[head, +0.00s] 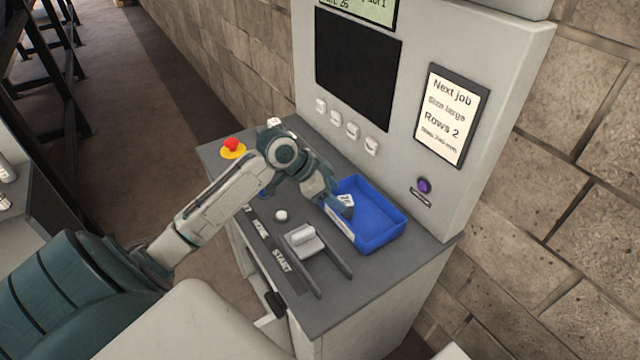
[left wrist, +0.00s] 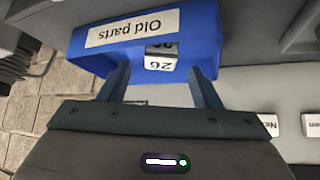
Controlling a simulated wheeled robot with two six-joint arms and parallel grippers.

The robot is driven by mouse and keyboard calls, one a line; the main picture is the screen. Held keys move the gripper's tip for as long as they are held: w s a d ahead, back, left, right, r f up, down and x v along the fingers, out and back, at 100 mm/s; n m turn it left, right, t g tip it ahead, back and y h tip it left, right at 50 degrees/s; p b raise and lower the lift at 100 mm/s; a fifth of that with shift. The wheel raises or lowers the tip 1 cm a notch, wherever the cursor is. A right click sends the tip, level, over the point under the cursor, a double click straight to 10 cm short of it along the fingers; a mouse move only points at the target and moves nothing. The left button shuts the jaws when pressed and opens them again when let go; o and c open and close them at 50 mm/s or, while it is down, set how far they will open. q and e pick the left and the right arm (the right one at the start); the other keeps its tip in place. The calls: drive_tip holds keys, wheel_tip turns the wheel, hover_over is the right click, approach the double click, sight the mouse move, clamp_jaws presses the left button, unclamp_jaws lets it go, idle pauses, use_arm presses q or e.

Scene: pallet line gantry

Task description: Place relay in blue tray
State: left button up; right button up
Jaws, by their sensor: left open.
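The blue tray (head: 385,228) sits on the grey console top below the screen, and its "Old parts" label shows in the left wrist view (left wrist: 75,42). The relay, a small pale block marked "26" (left wrist: 161,62), shows within the tray's outline; it also shows at the tray's left part in the head view (head: 346,198). My left gripper (left wrist: 159,76) is open, with one finger to each side of the relay and a gap between. In the head view my gripper (head: 338,203) reaches over the tray's left side. My right gripper is not in view.
A socket with a pale block and rails (head: 304,240) lies in front of the tray. A red stop button (head: 232,146) is at the console's left corner. The upright panel with a dark screen (head: 357,68) rises behind the tray. The tray's right part is empty.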

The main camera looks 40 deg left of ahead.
use_arm(q)
drive_tip(key=shift+b+v, duration=0.55)
drive_tip(key=shift+v, duration=2.35)
